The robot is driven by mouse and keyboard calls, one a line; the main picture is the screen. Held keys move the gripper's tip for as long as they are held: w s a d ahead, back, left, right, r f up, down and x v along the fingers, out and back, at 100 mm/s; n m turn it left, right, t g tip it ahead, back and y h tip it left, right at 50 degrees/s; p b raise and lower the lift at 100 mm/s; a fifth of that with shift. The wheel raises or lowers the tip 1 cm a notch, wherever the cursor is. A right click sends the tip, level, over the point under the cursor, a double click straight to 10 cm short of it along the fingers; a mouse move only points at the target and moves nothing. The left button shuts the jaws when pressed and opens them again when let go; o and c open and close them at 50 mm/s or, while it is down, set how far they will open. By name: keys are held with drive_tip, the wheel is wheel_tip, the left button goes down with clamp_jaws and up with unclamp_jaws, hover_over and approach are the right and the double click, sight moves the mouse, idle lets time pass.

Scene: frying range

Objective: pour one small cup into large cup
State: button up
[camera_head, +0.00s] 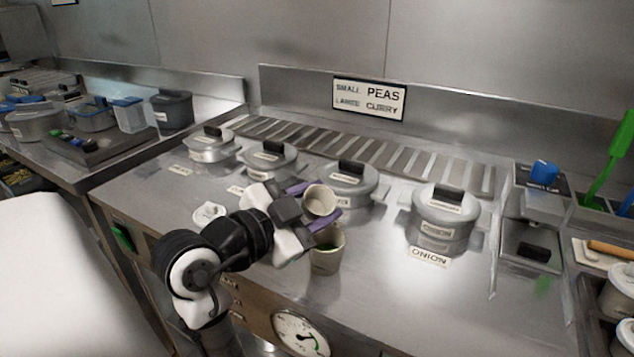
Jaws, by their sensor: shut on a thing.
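A small light beige cup (319,201) is held between the purple-tipped fingers of my gripper (315,205). It is tilted, and its round face shows toward the camera. A larger beige cup (326,260) stands upright on the steel counter just below the small cup. Something dark green shows inside the large cup. The small cup is above the large cup's rim; I cannot tell whether they touch. What is in the small cup cannot be made out.
Several lidded grey pots, one the onion pot (442,218), stand in a row behind the cups. A sign (369,98) reads small peas, large curry. A white lid-like piece (208,213) lies left of my arm. Clear counter lies right of the large cup.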

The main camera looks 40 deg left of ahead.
drive_tip(key=n+p, duration=0.1)
drive_tip(key=p, duration=0.1)
drive_tip(key=n+p, duration=0.1)
drive_tip(key=p, duration=0.1)
drive_tip(key=shift+r+g+h, duration=0.2)
drive_tip(key=shift+g+h, duration=0.1)
drive_tip(key=n+p, duration=0.2)
drive_tip(key=p, duration=0.1)
drive_tip(key=n+p, duration=0.1)
drive_tip(key=shift+d+f+n+g+h+p, duration=0.15)
drive_tip(key=shift+d+n+g+h+p, duration=0.15)
drive_tip(key=shift+g+p, duration=0.1)
drive_tip(key=shift+a+r+p, duration=0.1)
drive_tip(key=shift+r+p, duration=0.55)
drive_tip(key=shift+r, duration=0.4)
